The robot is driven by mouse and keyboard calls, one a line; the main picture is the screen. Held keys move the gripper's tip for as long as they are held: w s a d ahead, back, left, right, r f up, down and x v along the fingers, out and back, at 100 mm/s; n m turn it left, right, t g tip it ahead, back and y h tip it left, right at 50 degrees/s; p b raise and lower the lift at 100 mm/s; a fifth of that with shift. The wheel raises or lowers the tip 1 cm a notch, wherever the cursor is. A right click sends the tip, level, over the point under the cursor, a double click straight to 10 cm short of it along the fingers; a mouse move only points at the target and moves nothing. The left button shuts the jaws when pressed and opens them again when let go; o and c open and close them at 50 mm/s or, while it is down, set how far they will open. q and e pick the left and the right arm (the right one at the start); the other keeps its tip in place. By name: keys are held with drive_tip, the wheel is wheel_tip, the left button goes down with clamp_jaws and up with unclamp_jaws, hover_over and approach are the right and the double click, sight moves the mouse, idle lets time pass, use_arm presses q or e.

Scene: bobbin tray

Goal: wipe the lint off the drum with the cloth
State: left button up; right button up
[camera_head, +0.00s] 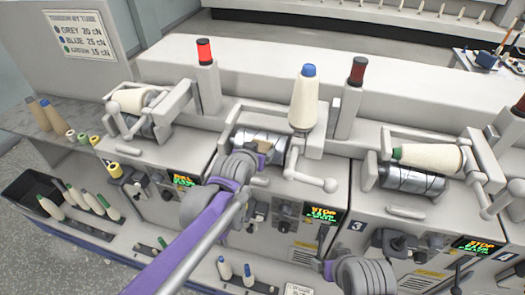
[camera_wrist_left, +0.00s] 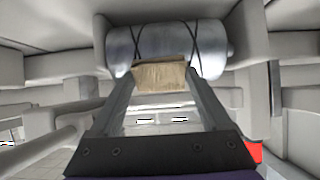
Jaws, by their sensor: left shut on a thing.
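The middle station's drum (camera_head: 271,139) is a shiny grey metal cylinder. In the left wrist view the drum (camera_wrist_left: 205,48) lies across the top, with dark crossing lines on it. My left gripper (camera_head: 262,158) is in front of this drum, partly hidden by its own wrist. In the wrist view my left gripper (camera_wrist_left: 160,88) is shut on a folded tan cloth (camera_wrist_left: 160,76), which overlaps the drum's lower front; I cannot tell if they touch. I make out no lint. Part of my right arm shows at the bottom; its jaws are not clear.
A cream cone with a blue top (camera_head: 303,98) stands just right of the drum, above a crank-like lever (camera_head: 318,182). Another drum (camera_head: 412,179) lies to the right. A dark bin (camera_head: 32,188) and several small cones are at the left.

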use_arm(q)
drive_tip(key=shift+w+a, duration=0.25)
drive_tip(key=shift+a, duration=0.5)
drive_tip(key=shift+w+a, duration=0.2)
drive_tip(key=shift+a, duration=0.55)
drive_tip(key=shift+w+a, duration=0.25)
drive_tip(key=shift+a, duration=0.5)
use_arm(e)
drive_tip(key=shift+w+r, duration=0.15)
use_arm(q)
drive_tip(key=shift+s+r, duration=0.1)
drive_tip(key=shift+r, duration=0.05)
use_arm(e)
drive_tip(key=shift+r, duration=0.1)
use_arm(q)
drive_tip(key=r+p+v, duration=0.1)
drive_tip(key=p+v, duration=0.2)
drive_tip(key=v, duration=0.3)
use_arm(e)
drive_tip(key=r, duration=0.1)
drive_tip(key=w+r, duration=0.1)
drive_tip(key=r, duration=0.1)
drive_tip(key=w+r, duration=0.1)
drive_tip(key=shift+w+r, duration=0.1)
drive_tip(key=shift+r, duration=0.1)
use_arm(q)
drive_tip(key=shift+r, duration=0.1)
